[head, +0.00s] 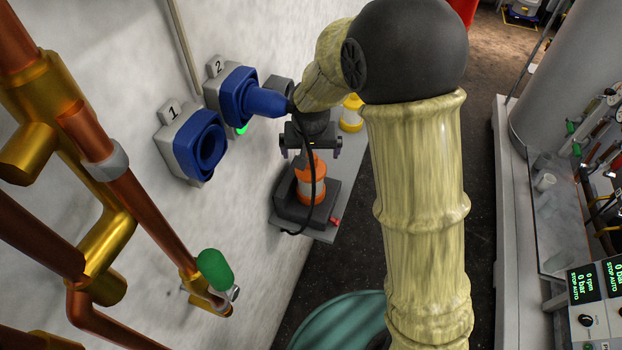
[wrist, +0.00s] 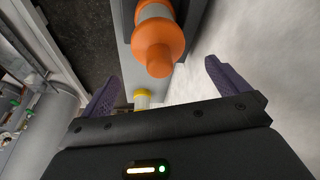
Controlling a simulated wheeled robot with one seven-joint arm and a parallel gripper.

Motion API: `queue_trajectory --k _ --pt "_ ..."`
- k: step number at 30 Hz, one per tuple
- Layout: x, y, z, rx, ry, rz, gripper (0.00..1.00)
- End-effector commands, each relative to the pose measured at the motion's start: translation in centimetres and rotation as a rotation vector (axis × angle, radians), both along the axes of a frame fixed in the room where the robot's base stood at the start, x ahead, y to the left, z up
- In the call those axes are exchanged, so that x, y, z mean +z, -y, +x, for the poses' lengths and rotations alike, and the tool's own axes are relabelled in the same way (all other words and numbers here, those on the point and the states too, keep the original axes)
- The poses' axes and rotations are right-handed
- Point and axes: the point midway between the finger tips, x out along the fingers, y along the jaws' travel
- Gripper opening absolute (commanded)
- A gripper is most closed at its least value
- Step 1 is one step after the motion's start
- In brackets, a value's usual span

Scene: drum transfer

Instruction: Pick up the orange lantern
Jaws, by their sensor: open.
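The orange lantern (head: 311,183), with a pale middle band, stands on a dark base unit on a grey shelf by the wall. In the wrist view the lantern (wrist: 158,45) shows at the top centre, ahead of my gripper and between the lines of its fingers. I cannot tell whether a finger touches the lantern.
A yellow lantern-like object (head: 351,114) stands farther back on the shelf (head: 347,190). Blue wall sockets (head: 195,146), one with a blue plug (head: 262,102), are close left of my gripper. Copper pipes (head: 125,180) are at the left. Dark floor (head: 345,240) lies right of the shelf.

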Motion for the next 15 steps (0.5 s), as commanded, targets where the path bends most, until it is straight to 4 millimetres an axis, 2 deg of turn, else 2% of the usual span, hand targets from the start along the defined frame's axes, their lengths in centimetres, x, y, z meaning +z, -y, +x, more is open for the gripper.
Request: queue_trajectory --k 11,15 --pt "-4.4 0.0 1.3 0.000 -0.004 -0.002 1.00" --pt "-5.2 -0.1 1.6 0.002 -0.001 -0.001 1.00"
